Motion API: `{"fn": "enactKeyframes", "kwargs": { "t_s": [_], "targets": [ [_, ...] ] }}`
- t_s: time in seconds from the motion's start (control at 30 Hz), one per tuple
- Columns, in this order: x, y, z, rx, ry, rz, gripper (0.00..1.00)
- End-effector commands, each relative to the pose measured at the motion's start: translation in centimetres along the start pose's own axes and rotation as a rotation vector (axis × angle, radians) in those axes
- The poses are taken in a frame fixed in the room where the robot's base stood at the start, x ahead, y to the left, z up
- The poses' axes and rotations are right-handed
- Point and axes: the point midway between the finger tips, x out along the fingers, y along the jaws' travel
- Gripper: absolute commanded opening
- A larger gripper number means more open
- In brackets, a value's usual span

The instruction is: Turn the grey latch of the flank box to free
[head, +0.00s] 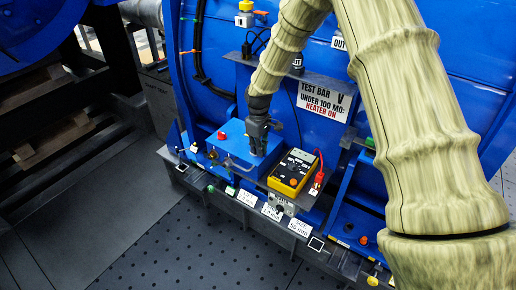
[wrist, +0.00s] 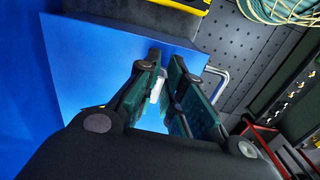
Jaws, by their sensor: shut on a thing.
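The blue flank box (head: 232,138) sits on the ledge at the foot of the big blue motor housing. It fills much of the wrist view (wrist: 105,45). My gripper (head: 258,143) points down at the right part of the box. In the wrist view my gripper (wrist: 166,75) has its two fingers close together over the box, with a small light grey piece, apparently the grey latch (wrist: 156,90), between them. The fingers hide most of it, so its turn position cannot be told. In the head view the gripper hides the latch.
A yellow and black meter (head: 292,172) with a red lead stands just right of the box. A bent metal bar (wrist: 216,84) sticks out from the box's side. White labels (head: 271,212) line the ledge. The perforated floor (head: 180,245) in front is clear.

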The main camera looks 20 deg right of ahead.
Motion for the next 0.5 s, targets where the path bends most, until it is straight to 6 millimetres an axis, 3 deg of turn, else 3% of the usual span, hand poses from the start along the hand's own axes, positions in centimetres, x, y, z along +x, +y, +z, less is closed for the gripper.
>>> {"fn": "enactKeyframes", "kwargs": {
  "t_s": [0.5],
  "targets": [
    [-0.03,0.21,0.05,-0.051,-0.001,0.002,0.0]
  ]
}}
